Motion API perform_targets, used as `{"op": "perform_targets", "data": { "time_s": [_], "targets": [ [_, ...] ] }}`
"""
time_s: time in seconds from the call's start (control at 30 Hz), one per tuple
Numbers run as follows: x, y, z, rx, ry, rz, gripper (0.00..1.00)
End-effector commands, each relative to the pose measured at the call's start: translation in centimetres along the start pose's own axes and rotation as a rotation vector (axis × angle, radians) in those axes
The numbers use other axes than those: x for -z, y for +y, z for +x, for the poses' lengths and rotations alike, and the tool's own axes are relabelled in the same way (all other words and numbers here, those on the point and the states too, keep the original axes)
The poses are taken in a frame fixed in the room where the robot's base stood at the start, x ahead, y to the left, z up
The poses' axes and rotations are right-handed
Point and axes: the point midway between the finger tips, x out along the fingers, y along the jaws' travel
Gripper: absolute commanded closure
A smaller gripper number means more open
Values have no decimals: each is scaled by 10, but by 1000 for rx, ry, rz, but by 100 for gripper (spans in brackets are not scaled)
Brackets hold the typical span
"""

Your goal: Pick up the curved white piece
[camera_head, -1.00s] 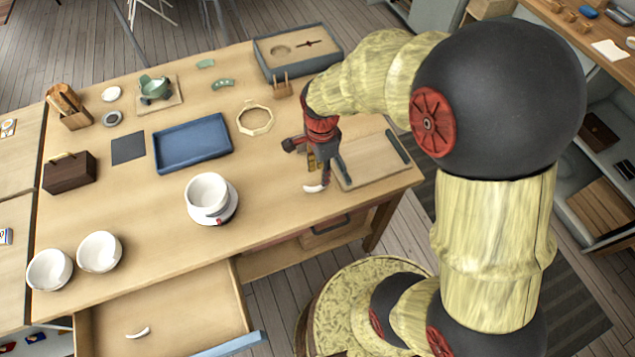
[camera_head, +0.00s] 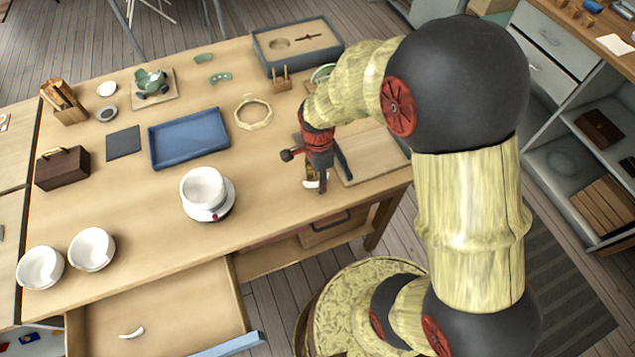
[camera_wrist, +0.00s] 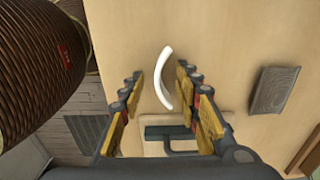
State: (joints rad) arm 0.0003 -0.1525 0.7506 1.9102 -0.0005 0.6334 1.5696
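A curved white piece (camera_head: 309,183) lies at the table's front edge area, right of the bowl stack, partly hidden by my gripper. In the wrist view the curved white piece (camera_wrist: 162,80) lies between my two yellow-padded fingers, with visible gaps on both sides. My gripper (camera_wrist: 159,74) is open around it. In the head view my gripper (camera_head: 320,180) points down at the table. A second curved white piece (camera_head: 131,333) lies in the open drawer (camera_head: 190,310).
A board (camera_head: 372,157) with a dark bar lies just right of my gripper. Stacked white bowls (camera_head: 203,188) stand on a saucer to the left. A blue tray (camera_head: 190,138) and a pale ring (camera_head: 253,114) lie farther back. Table between bowls and gripper is clear.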

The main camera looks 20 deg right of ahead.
Motion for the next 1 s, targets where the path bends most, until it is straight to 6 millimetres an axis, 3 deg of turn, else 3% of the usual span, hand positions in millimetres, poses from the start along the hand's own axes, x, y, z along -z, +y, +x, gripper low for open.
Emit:
{"op": "perform_targets", "data": {
  "time_s": [0.07, 0.63, 1.0],
  "targets": [
    [0, 0, -1, 0, 0, 0, 67],
    [0, 0, -1, 0, 0, 0, 99],
    [0, 0, -2, 0, 0, 0, 100]
  ]
}}
